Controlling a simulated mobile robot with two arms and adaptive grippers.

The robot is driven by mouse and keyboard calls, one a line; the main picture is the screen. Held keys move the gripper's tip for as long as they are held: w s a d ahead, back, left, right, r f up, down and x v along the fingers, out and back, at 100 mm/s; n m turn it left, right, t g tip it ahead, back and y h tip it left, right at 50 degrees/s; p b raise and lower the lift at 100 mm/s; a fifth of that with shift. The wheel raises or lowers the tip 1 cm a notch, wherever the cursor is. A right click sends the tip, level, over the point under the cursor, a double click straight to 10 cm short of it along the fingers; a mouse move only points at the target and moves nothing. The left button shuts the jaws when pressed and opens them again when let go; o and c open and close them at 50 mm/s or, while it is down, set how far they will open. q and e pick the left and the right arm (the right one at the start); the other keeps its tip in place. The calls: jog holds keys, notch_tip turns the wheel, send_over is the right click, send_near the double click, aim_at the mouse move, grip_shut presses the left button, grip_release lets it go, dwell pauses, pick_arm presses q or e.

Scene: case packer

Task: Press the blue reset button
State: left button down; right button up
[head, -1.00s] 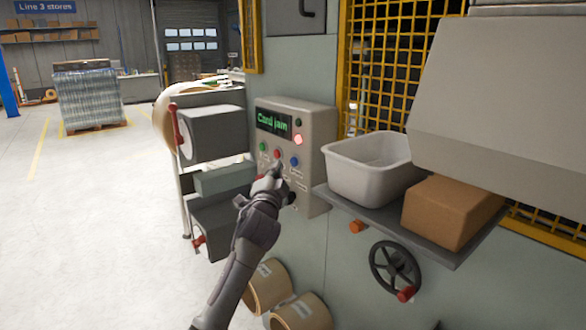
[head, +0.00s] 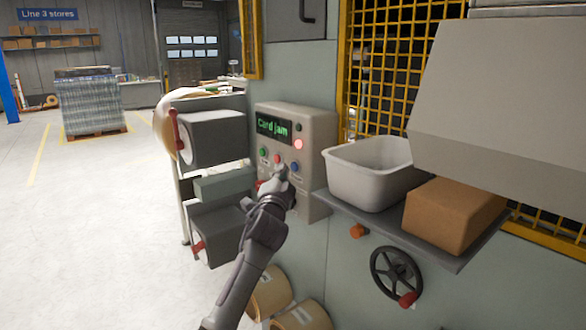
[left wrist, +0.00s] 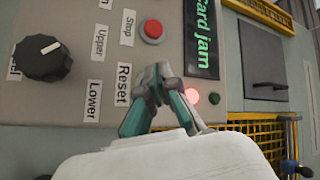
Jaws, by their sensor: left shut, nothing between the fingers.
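The grey control panel (head: 318,150) has a display (head: 273,127) reading "Card jam". The blue button (head: 295,167) is at the right end of a row with a green button (head: 263,152) and a red button (head: 277,158). My left gripper (head: 282,171) is shut and empty, its tips just left of and slightly below the blue button in the head view. In the left wrist view, the shut fingertips (left wrist: 158,72) are beside the "Reset" label (left wrist: 123,85) and below the red Stop button (left wrist: 151,31). The blue button is hidden there; contact cannot be told.
A red lamp (head: 298,144) glows on the panel. A black knob (left wrist: 40,58) is near the labels. A shelf (head: 385,228) right of the panel carries a white tub (head: 365,180) and a cardboard box (head: 450,214). Grey boxes with red handles (head: 215,137) stand left.

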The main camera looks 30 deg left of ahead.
pick_arm(q)
jog(key=shift+w, duration=0.1)
dwell(0.7)
jog(key=shift+w+d, duration=0.15)
jog(key=shift+w, duration=0.2)
jog(key=shift+w+d+b, duration=0.15)
jog(key=shift+w+b, duration=0.2)
jog(key=shift+b, duration=0.05)
dwell(0.7)
dwell(0.4)
jog(key=shift+s+a+p, duration=0.3)
jog(key=shift+s+p, duration=0.2)
jog(key=shift+s, duration=0.3)
jog(key=s, duration=0.1)
jog(key=s+a+p, duration=0.1)
jog(key=s, duration=0.1)
jog(key=s+a+p, duration=0.1)
jog(key=shift+s, duration=0.3)
